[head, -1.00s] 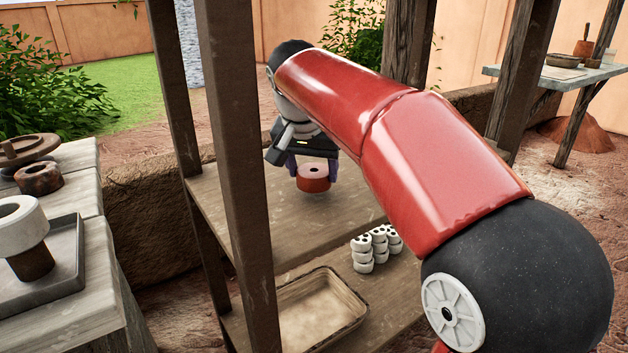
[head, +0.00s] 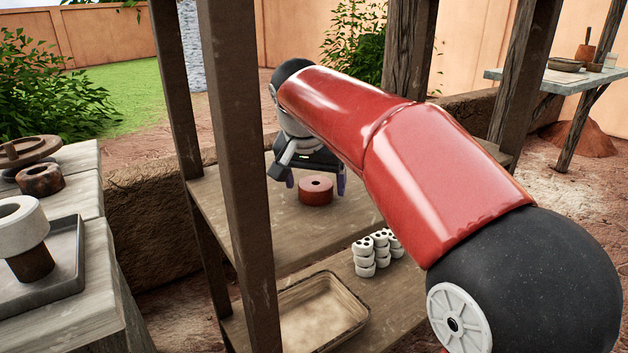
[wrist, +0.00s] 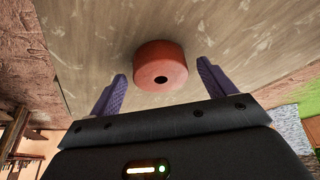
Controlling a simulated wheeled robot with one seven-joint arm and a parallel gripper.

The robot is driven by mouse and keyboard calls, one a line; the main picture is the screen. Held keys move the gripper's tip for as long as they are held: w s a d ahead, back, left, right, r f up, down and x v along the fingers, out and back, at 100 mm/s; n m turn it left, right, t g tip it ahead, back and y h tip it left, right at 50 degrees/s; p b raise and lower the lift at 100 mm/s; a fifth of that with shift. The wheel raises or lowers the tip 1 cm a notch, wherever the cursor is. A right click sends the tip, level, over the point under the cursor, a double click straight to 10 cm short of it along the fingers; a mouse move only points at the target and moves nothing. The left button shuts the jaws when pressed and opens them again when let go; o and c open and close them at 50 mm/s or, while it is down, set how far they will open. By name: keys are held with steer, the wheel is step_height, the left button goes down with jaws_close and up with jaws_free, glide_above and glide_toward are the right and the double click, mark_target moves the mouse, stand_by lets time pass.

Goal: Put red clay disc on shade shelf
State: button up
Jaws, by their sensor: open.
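The red clay disc (head: 316,191), a short cylinder with a hole in its middle, rests flat on the upper wooden shelf (head: 285,235) of the post-framed rack. In the wrist view the red clay disc (wrist: 161,66) sits on the board, just beyond and between the fingertips. My gripper (head: 316,184) is open, its purple fingers apart on either side of the disc with gaps showing. In the wrist view my gripper (wrist: 162,75) holds nothing.
A lower shelf holds a shallow tray (head: 355,325) and stacked white pieces (head: 366,258). A dark post (head: 238,170) stands in front of the shelf at left. A table with a grey tray (head: 68,270) and a white ring (head: 20,222) is at far left.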

steer(key=d+p+v, duration=0.1)
steer(key=v, duration=0.6)
steer(key=shift+n, duration=0.5)
steer(key=s+d, duration=0.2)
steer(key=s+d+f, duration=0.1)
steer(key=s, duration=0.1)
steer(key=s+d, duration=0.1)
steer(key=d, duration=0.1)
steer(key=shift+s+d+f, duration=0.3)
steer(key=shift+s, duration=0.1)
steer(key=s+d+f+n, duration=0.1)
steer(key=s+d+f, duration=0.3)
steer(key=s+f, duration=0.4)
steer(key=s+d+f+n+t+y, duration=0.1)
steer(key=s+d+f, duration=0.4)
steer(key=s+f, duration=0.3)
steer(key=shift+s+d, duration=0.3)
steer(key=shift+s, duration=0.65)
